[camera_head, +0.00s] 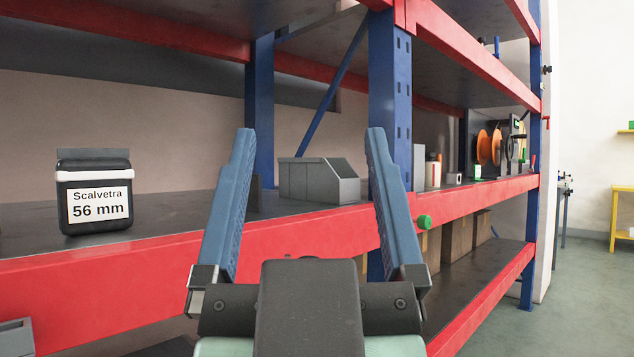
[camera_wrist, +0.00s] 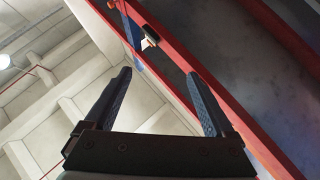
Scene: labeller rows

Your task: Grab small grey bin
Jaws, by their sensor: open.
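The small grey bin (camera_head: 319,181) sits on the middle shelf, near the front edge and just left of a blue upright. It has a sloped front and shows between my fingers in the head view, farther off than they are. My gripper (camera_head: 305,140) is open and empty, its two blue fingers pointing up and spread wide. In the wrist view my gripper (camera_wrist: 162,78) is also open with nothing between the fingers. The bin does not show in the wrist view.
A black labelled container (camera_head: 94,192) stands at left on the shelf. Red beams (camera_head: 150,273) and blue uprights (camera_head: 389,110) frame the rack. Orange spools (camera_head: 489,147) stand farther right. Cardboard boxes (camera_head: 457,238) are below. Floor at right is open.

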